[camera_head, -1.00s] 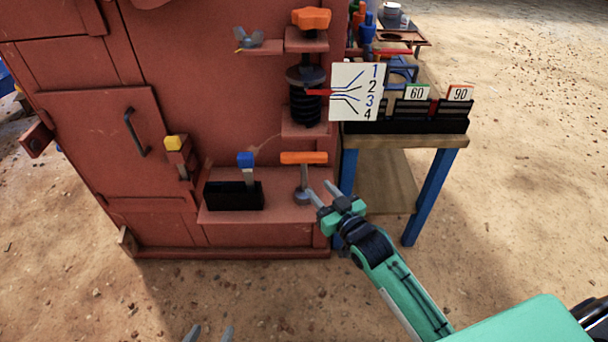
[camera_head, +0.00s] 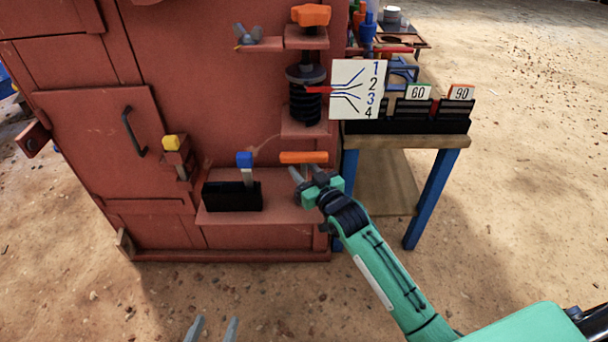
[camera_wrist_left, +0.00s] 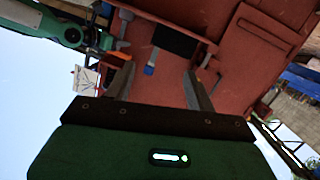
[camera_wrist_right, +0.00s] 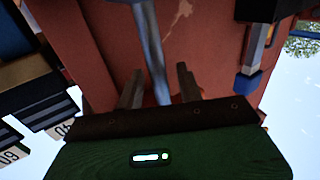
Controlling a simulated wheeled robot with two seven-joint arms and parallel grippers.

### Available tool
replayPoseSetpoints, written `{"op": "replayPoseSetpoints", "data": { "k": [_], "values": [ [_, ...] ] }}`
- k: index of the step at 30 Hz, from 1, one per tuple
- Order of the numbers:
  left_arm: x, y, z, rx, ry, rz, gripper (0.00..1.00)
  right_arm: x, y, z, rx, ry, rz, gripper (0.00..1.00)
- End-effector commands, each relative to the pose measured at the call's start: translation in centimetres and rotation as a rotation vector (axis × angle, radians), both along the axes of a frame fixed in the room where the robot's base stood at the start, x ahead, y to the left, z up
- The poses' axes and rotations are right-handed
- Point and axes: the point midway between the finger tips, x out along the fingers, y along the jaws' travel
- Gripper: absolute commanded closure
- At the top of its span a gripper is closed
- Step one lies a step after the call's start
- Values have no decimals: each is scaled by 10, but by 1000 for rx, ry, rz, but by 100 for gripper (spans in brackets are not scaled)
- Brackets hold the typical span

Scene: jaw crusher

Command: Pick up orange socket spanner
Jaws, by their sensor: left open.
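The orange socket spanner (camera_head: 304,157) stands upright on the low red ledge, its orange T-handle on top. My right gripper (camera_head: 306,172) is just below the handle, with its fingers apart on either side of the grey shaft. In the right wrist view the spanner's shaft (camera_wrist_right: 149,42) runs down between the two fingers of the right gripper (camera_wrist_right: 158,80), which do not look closed on it. The foot of the spanner is hidden behind the right gripper. My left gripper (camera_head: 212,328) is open and empty at the bottom of the head view, well away from the spanner.
A black box (camera_head: 232,197) with a blue-handled tool (camera_head: 245,160) stands left of the spanner on the ledge. A spring assembly (camera_head: 306,100) and a numbered white sign (camera_head: 358,90) are above. A wooden table (camera_head: 410,142) stands to the right.

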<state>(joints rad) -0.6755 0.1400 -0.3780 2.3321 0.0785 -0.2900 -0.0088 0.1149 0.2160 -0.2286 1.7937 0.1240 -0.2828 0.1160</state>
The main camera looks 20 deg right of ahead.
Motion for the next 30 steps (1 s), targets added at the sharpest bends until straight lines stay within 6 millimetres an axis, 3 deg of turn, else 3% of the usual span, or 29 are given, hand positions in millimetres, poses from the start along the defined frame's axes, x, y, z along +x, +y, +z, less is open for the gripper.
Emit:
{"op": "replayPoseSetpoints", "data": {
  "k": [4,9,10,23,30],
  "values": [
    [0,0,0,0,0,0,45,0,0,0,0,0,0,65],
    [0,0,0,0,1,0,45,0,0,0,0,0,0,99],
    [0,0,0,0,1,0,45,0,0,0,0,-1,0,100],
    [0,0,0,2,6,0,45,0,0,4,1,-4,0,100],
    [-8,1,-11,37,95,-15,45,0,0,21,2,-7,0,100]
  ]
}}
